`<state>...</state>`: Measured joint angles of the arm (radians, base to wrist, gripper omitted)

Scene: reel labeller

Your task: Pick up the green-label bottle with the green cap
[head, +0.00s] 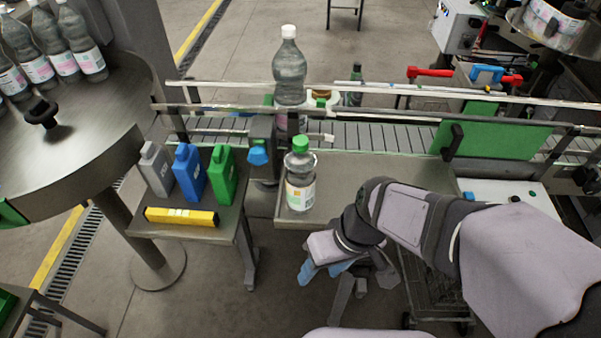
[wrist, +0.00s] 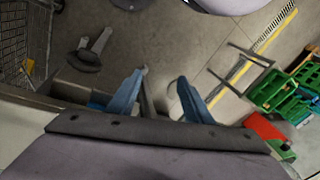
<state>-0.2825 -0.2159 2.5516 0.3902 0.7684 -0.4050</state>
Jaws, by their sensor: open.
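The bottle with the green cap (head: 300,175) stands upright on the left end of a grey metal table beside the conveyor in the head view. It is clear, with a white and green label. My gripper (head: 328,272) is in front of and below the table edge, to the right of the bottle and apart from it. In the wrist view my gripper (wrist: 160,92) has its two blue fingers spread with nothing between them, over the floor. The bottle is not visible in the wrist view.
A white-capped bottle (head: 289,68) stands behind, at the conveyor (head: 380,137). A side table left holds grey, blue (head: 189,172) and green jugs and a yellow level (head: 181,217). The grey table (head: 405,172) is clear right of the bottle. Green crates (wrist: 270,90) show in the wrist view.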

